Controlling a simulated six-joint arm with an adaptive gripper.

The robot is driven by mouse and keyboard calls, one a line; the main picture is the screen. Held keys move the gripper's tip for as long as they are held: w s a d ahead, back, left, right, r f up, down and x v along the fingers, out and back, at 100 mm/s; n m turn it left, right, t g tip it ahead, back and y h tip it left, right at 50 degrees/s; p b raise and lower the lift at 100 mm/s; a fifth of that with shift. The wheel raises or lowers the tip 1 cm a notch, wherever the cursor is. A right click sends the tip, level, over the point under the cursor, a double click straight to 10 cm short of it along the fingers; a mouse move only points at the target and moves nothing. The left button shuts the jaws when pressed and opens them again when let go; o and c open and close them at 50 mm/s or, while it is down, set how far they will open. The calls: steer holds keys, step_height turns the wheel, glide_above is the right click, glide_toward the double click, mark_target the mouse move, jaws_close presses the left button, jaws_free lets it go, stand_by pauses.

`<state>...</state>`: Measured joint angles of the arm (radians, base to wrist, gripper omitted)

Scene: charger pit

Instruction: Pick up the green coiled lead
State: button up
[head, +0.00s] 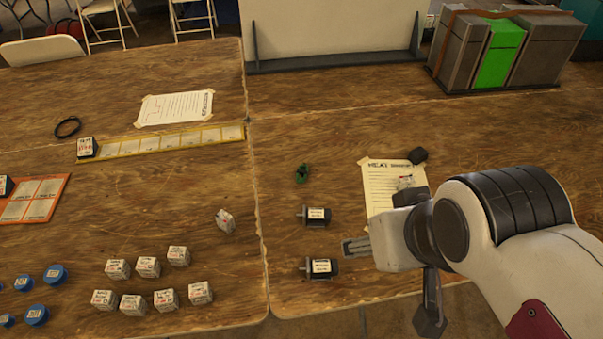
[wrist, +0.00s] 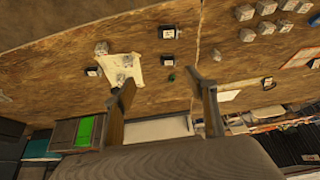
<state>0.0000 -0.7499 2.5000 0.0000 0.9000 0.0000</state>
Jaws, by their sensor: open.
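The green coiled lead (head: 302,174) is a small dark-green bundle lying on the right wooden table, just right of the seam between tables. It also shows in the wrist view (wrist: 171,77), small and distant, in the gap between the fingers in the picture. My gripper (head: 357,247) is above the table, to the right of and nearer than the lead, apart from it. In the wrist view my gripper (wrist: 160,80) has its two fingers spread with nothing between them at close range.
Two black labelled motors (head: 314,216) (head: 320,267) lie nearer than the lead. A printed sheet (head: 384,205) is to its right, with a dark block (head: 417,155) at its top edge. A lone white cube (head: 225,220) stands left of the seam. Bare wood surrounds the lead.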

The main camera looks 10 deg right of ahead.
steer(key=o, duration=0.5)
steer(key=shift+o, duration=0.2)
steer(key=shift+w+r, duration=0.1)
